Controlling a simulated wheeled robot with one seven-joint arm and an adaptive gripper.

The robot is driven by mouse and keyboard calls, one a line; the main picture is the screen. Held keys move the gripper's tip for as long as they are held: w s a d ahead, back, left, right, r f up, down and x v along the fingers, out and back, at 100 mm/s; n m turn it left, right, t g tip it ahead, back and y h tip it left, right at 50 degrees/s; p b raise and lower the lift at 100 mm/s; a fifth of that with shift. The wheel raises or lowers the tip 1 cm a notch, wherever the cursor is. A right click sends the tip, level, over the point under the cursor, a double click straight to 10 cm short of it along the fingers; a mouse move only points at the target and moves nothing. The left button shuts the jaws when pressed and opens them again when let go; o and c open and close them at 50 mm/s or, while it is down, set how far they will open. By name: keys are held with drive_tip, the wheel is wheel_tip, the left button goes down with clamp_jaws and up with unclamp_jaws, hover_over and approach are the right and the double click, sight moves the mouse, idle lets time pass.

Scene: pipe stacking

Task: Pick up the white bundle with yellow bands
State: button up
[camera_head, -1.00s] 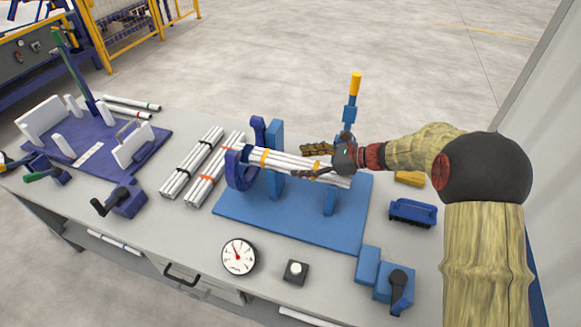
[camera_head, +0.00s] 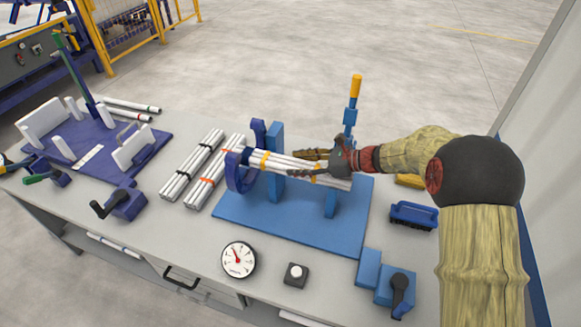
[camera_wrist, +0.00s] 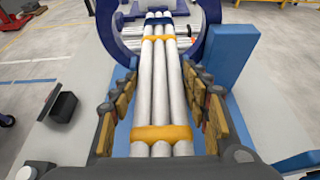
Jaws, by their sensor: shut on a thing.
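The white bundle with yellow bands (camera_head: 284,160) is several long white pipes side by side. It lies through a dark blue ring (camera_head: 238,172) and along a blue stand (camera_head: 290,215). In the wrist view the bundle (camera_wrist: 161,85) runs away from me, with one yellow band near and one farther off by the ring (camera_wrist: 208,25). My gripper (camera_head: 300,163) is around the bundle's right part, its fingers on both sides and shut on it. In the wrist view my gripper's (camera_wrist: 160,115) dark, tan-padded fingers flank the pipes. My palm hides part of the near end.
Bundles with black bands (camera_head: 193,165) and orange bands (camera_head: 215,172) lie to the left. A purple fixture (camera_head: 95,155) stands farther left. A blue post with yellow top (camera_head: 352,105) rises behind my gripper. A gauge (camera_head: 238,260) and a blue crank unit (camera_head: 392,285) sit in front.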

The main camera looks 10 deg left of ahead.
drive_tip(key=c, duration=0.6)
